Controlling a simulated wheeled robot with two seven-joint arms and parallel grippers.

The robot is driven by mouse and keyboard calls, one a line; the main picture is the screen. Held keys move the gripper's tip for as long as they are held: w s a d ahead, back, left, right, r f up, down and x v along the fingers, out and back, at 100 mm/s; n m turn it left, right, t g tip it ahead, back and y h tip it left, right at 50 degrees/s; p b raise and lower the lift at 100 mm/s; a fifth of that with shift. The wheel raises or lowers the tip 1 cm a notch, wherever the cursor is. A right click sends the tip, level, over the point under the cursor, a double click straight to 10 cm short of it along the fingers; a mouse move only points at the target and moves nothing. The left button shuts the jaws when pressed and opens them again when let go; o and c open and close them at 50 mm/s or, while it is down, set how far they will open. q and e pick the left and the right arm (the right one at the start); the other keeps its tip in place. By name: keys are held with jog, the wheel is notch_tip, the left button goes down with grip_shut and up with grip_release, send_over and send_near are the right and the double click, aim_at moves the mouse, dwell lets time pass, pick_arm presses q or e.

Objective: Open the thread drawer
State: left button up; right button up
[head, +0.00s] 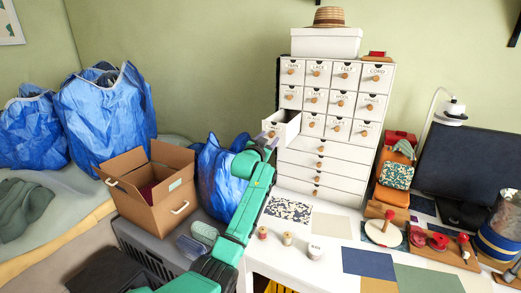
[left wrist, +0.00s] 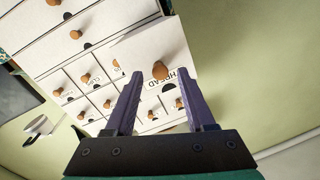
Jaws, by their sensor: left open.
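The thread drawer (head: 288,127) sits in the left column of the white drawer cabinet (head: 319,163), third row down. It is pulled partway out, its front standing well forward of the others. In the left wrist view its front (left wrist: 150,50) carries an upside-down THREAD label and a round wooden knob (left wrist: 160,70). My left gripper (head: 262,142) is at the drawer's front in the head view. In the wrist view the open gripper (left wrist: 160,78) has its fingertips on either side of the knob, with gaps showing. My right gripper is not in view.
Blue bags (head: 107,112) and an open cardboard box (head: 152,190) stand on the left. A hat (head: 329,16) rests on a white box (head: 326,42) atop the cabinet. Spools (head: 288,238) and cards lie on the white desk. A dark monitor (head: 470,165) stands right.

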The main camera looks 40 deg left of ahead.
pick_arm(q)
jog(key=b+v, duration=0.3)
jog(key=v, duration=1)
jog(key=shift+s, duration=0.1)
